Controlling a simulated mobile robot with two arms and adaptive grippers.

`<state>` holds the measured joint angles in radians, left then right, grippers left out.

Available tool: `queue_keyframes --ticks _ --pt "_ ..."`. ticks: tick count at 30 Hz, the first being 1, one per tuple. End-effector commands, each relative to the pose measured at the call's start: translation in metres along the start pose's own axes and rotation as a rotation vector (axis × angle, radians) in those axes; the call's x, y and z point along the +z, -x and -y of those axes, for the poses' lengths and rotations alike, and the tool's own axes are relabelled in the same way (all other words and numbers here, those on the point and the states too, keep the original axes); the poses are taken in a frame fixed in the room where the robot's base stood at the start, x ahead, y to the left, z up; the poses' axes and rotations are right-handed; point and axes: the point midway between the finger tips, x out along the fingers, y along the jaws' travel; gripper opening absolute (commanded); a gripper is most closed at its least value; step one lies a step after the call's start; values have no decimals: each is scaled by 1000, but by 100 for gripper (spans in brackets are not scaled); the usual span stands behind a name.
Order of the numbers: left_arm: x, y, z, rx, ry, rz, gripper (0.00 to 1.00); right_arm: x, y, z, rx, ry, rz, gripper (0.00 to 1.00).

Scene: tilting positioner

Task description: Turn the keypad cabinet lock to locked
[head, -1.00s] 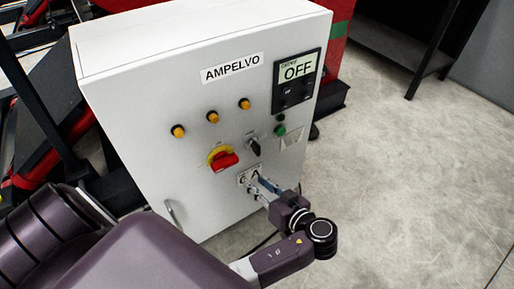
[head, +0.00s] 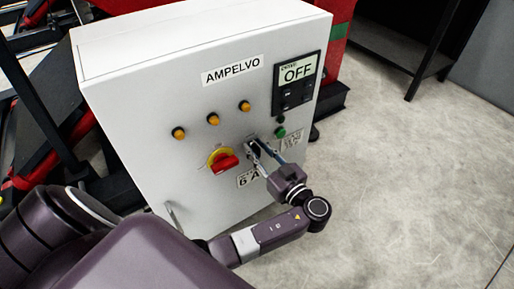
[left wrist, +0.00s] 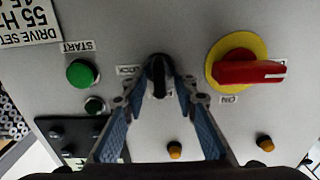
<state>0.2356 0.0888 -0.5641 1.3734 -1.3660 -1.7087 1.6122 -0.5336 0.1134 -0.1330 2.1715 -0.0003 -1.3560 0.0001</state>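The keypad cabinet (head: 195,80) is a white box with an AMPELVO label, seen in the head view. Its lock is a black key-type knob (left wrist: 158,78) on the front face, with a small LOCK label (left wrist: 127,70) beside it in the left wrist view. The knob stands upright in that inverted view. My left gripper (head: 258,146) is at the lock in the head view, partly covering it. In the left wrist view its blue-padded fingers (left wrist: 160,88) are spread on either side of the knob; I cannot tell whether they touch it. My right gripper is not in view.
A red switch on a yellow disc (left wrist: 243,70) sits close beside the lock. A green START button (left wrist: 82,72) is on the other side. Open floor (head: 400,190) lies to the right.

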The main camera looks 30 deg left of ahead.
Motion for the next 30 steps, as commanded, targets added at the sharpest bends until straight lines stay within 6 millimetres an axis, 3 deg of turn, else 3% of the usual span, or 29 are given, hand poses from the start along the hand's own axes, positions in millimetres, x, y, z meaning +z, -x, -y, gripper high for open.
queue_keyframes --ticks 6,13,30 --pt "0 0 0 0 0 0 26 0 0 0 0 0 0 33" --pt "0 0 0 0 -1 0 0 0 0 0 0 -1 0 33" --pt "0 0 -1 -1 -95 0 0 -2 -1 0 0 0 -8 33"
